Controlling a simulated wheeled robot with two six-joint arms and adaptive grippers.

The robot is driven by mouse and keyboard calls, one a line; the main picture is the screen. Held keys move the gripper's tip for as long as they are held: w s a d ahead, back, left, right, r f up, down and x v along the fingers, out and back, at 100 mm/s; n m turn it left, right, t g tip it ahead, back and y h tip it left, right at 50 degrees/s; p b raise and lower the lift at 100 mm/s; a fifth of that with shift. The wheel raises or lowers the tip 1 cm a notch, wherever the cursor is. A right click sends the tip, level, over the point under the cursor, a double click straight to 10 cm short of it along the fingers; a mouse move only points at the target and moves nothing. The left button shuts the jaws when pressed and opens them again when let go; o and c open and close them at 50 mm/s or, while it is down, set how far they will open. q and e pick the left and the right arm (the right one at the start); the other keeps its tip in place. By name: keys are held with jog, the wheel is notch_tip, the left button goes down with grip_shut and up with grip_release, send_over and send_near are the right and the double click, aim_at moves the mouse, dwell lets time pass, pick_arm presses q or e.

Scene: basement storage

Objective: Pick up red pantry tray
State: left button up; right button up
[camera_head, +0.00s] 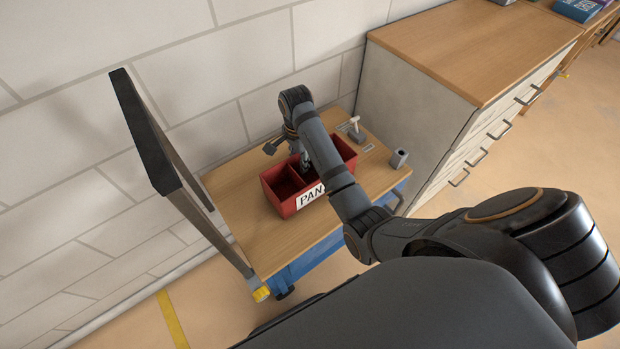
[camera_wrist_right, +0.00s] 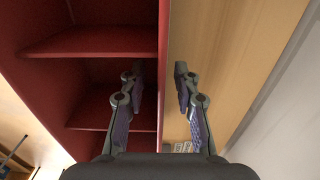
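The red pantry tray (camera_head: 289,208) sits on the wooden top of a cart, with a white label on its front that is partly hidden by my right arm. Dividers split its inside; the parts I can see look empty. My right gripper (camera_head: 305,160) is at the tray's far side in the head view. In the right wrist view the gripper (camera_wrist_right: 159,75) is open, with one finger over the inside of the tray (camera_wrist_right: 90,42) and the other outside its wall. I cannot tell if the fingers touch the wall. My left gripper is not in view.
The wooden cart top (camera_head: 245,205) has bare room left of the tray. A dark upright handle frame (camera_head: 145,135) rises at its left end. A grey block (camera_head: 398,158) and a small pale-topped object (camera_head: 355,130) stand right of the tray. A drawer cabinet (camera_head: 470,45) stands farther right.

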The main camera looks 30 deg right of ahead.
notch_tip(320, 180, down, 2)
jog(key=shift+f, duration=0.2)
jog(key=shift+c, duration=0.3)
grip_shut()
jog(key=shift+r, duration=0.2)
